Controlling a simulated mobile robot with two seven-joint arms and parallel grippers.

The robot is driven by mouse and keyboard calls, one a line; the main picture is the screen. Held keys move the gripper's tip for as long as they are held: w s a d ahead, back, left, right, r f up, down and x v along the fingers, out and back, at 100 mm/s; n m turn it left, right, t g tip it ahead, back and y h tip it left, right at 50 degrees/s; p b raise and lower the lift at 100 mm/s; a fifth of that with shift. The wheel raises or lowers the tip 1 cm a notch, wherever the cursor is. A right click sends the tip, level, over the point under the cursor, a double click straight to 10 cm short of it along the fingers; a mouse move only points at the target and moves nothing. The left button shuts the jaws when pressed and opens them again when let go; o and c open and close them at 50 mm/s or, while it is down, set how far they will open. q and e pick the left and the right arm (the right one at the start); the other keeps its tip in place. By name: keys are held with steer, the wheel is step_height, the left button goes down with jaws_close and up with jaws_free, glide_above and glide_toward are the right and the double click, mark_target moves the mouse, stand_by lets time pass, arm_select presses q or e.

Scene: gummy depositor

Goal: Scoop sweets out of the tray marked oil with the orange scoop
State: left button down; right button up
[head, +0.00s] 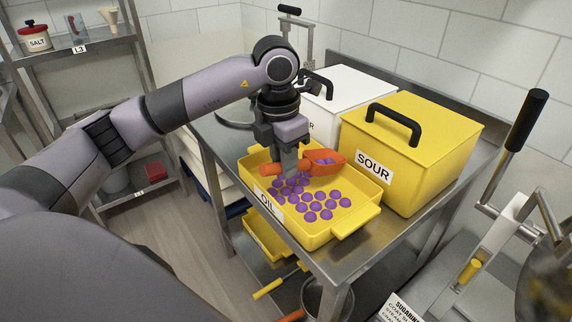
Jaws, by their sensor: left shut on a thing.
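The yellow tray marked OIL (316,233) sits on the steel table's front part, with several purple sweets (318,206) spread over its floor. My left gripper (289,170) points down over the tray's back left part and is shut on the handle of the orange scoop (324,157). The scoop's bowl points right, near the tray's back edge, and some purple shows in it. I cannot tell whether the scoop touches the tray floor. My right gripper is not in view.
A yellow lidded box marked SOUR (427,140) stands right behind the tray, and a white lidded box (343,87) stands behind the tray. Lever-handled equipment (497,215) is at the right. Below the steel table (375,234) is another yellow tray (262,238). A shelf stands at the back left.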

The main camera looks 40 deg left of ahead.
arm_select(q)
steer(key=shift+s+a+r+t+h+p, duration=0.15)
steer(key=shift+s+r+t, duration=0.15)
steer(key=shift+r, duration=0.9)
steer(key=shift+s+r+t+h+p, duration=0.15)
steer(key=shift+r+t, duration=0.2)
steer(key=shift+r, duration=0.85)
steer(key=shift+s+a+r+t+h+p, duration=0.1)
steer(key=shift+s+r+t, duration=0.2)
steer(key=shift+r, duration=0.9)
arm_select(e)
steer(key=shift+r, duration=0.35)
